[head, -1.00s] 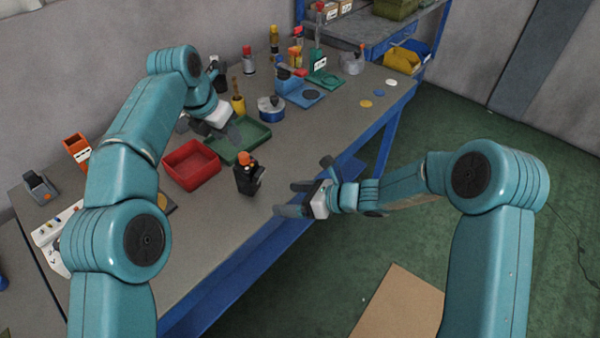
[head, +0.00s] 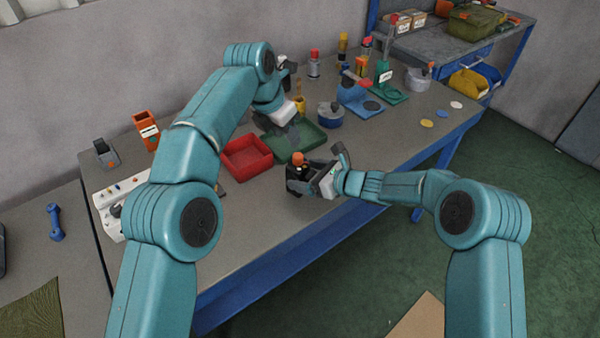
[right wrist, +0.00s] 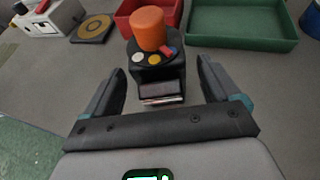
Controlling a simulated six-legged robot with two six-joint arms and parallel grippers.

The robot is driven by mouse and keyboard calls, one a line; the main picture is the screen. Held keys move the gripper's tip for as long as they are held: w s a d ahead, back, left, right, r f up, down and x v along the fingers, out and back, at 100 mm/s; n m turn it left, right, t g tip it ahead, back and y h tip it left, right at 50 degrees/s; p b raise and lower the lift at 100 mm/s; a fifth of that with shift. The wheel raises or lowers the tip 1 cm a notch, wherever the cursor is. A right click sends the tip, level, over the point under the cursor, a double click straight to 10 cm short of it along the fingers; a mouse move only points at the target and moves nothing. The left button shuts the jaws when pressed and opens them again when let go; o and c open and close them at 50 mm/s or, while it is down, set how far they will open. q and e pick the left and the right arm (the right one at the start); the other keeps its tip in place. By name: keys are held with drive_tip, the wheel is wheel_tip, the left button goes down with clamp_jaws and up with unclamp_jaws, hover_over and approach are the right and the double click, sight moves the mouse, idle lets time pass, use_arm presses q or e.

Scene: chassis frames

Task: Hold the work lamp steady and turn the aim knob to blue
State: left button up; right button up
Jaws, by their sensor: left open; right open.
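The work lamp, a small black body (right wrist: 155,75) with an orange knob (right wrist: 149,28) on top, stands upright on the bench. In the head view the orange knob (head: 298,158) shows, with the body partly hidden by my right gripper (head: 298,183). That gripper is open, its fingers (right wrist: 157,88) to either side of the lamp's near face, apart from it. My left gripper (head: 287,135) is open and empty above the green tray.
A red tray (head: 246,158) and a green tray (head: 312,143) lie behind the lamp. A white box with knobs (head: 112,205) and an orange holder (head: 146,128) stand left. A blue tin (head: 330,115) and several bottles stand at the back. The bench front is clear.

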drive_tip(key=shift+x, duration=1.15)
drive_tip(key=shift+w+a+f, duration=0.15)
drive_tip(key=shift+w+a, duration=0.05)
drive_tip(key=shift+a, duration=0.05)
drive_tip(key=shift+s, duration=0.1)
